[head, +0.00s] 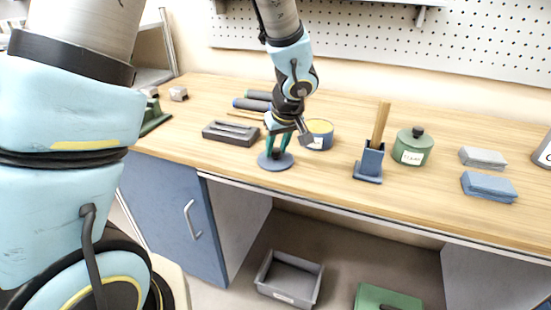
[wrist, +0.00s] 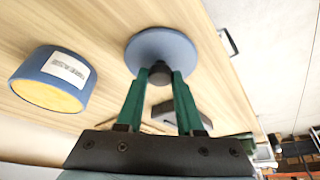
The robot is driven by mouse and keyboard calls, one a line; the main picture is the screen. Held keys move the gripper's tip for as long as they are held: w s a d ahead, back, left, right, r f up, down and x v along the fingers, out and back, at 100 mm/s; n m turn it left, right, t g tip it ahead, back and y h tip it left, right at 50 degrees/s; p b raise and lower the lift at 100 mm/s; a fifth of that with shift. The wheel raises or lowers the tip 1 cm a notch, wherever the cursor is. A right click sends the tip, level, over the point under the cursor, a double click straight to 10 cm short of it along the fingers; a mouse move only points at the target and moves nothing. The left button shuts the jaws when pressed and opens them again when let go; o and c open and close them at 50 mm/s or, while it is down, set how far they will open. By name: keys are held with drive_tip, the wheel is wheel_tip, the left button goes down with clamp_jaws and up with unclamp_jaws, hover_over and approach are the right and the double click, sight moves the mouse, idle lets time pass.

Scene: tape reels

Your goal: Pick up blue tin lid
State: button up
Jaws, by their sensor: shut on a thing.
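The blue tin lid (head: 276,162) is a round blue disc with a dark knob, near the front edge of the workbench. In the wrist view the lid (wrist: 162,47) lies beyond my fingertips, with its knob (wrist: 159,73) between them. My gripper (head: 281,148) points down over the lid, and its green fingers (wrist: 160,80) are shut on the knob. I cannot tell whether the lid touches the bench or is slightly above it. A blue tin with a yellow inside (head: 319,138) stands right behind it; this open tin (wrist: 53,78) also shows in the wrist view.
A dark grey tray (head: 231,133) lies left of the lid. The bench's front edge is close to the lid.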

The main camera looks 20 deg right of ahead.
clamp_jaws()
